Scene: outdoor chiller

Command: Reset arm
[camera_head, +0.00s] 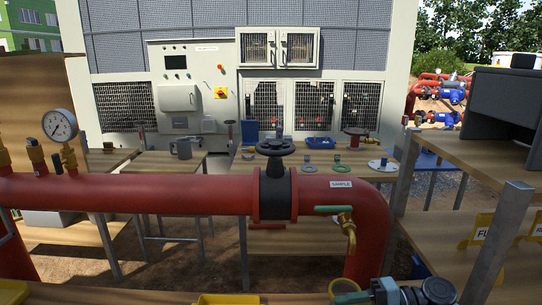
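Neither of my grippers shows in the head view, and I see no part of either arm that I can be sure of. A red pipe (150,194) runs across the foreground and bends down at the right. A black handwheel valve (275,148) stands in the middle of it. A brass tap with a green handle (340,211) is on the bend, below a "SAMPLE" label. A round pressure gauge (60,126) stands on the pipe at the left.
Shelves with a dark grey box (500,103) stand at the right. A yellow tray (228,299) is at the bottom edge.

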